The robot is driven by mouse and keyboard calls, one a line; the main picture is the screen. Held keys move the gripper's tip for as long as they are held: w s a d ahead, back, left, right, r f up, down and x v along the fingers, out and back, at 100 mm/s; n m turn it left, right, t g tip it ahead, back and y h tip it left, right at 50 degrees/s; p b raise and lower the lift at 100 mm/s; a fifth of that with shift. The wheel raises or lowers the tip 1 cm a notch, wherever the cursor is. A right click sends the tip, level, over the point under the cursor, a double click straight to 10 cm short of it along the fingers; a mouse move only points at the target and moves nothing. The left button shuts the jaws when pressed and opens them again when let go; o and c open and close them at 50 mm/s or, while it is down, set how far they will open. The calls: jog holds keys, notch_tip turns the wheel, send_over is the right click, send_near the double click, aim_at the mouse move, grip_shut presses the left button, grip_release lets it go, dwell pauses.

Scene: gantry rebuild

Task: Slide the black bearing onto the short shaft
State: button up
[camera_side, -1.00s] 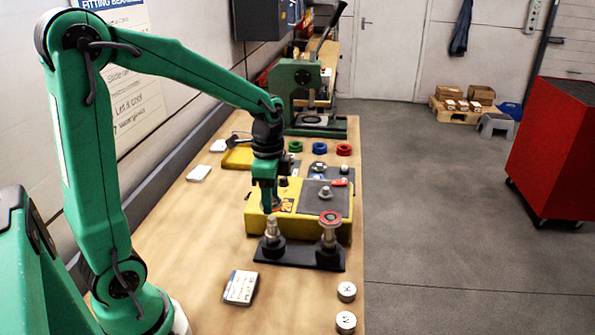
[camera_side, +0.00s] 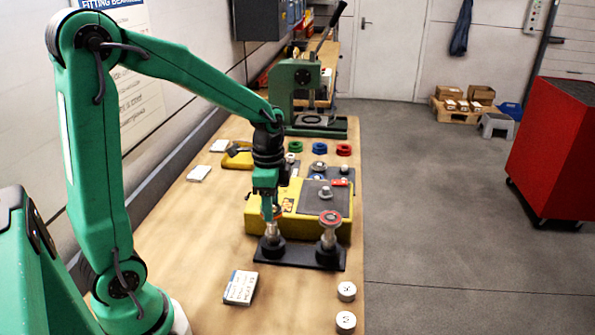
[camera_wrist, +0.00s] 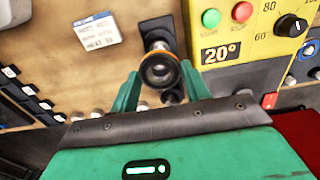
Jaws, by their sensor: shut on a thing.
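My gripper (camera_side: 268,212) is shut on the black bearing (camera_wrist: 157,72), a dark ring with an orange rim between the two fingertips in the wrist view (camera_wrist: 160,84). The short shaft (camera_side: 272,234) is a metal post in a black foot on the left of the dark base plate (camera_side: 300,257). My gripper is directly over it, with the bearing at or just above the shaft's top. Whether the shaft tip is inside the bore cannot be told. In the side view the fingers mostly hide the bearing.
A taller shaft with a red-rimmed disc on top (camera_side: 330,218) stands close on the right. A yellow heater box (camera_side: 340,228), showing 20° in the wrist view, is right behind. A label card (camera_side: 241,287) and two white round pieces (camera_side: 346,291) lie in front. Colored rings (camera_side: 343,150) lie farther back.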

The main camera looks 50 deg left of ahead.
jog(key=shift+f, duration=1.25)
dwell(0.4)
jog(key=o, duration=1.2)
jog(key=shift+c, duration=0.2)
jog(key=shift+r, duration=0.1)
jog(key=shift+r, duration=3.85)
jog(key=shift+s, duration=0.1)
